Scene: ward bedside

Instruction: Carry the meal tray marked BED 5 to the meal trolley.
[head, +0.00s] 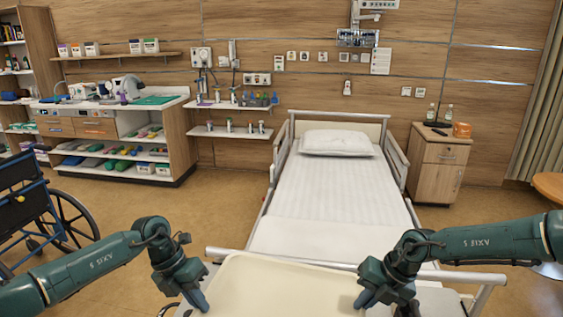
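A cream tray (285,287) with a raised rim lies at the bottom centre, in front of the foot of the bed; its near part is cut off by the frame. The part in view is empty and no BED 5 mark can be read. My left gripper (199,300) points down at the tray's left edge. My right gripper (367,298) points down at its right edge. Both fingertips are close to the rim, but I cannot tell whether they are closed on it. No meal trolley is recognisable in view.
The bed (335,195) with its white pillow (337,143) stands just beyond the tray. A wheelchair (40,215) stands at the left, a bedside cabinet (438,168) at the back right. A supply counter (115,130) lines the back left. Floor (185,210) is clear left of the bed.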

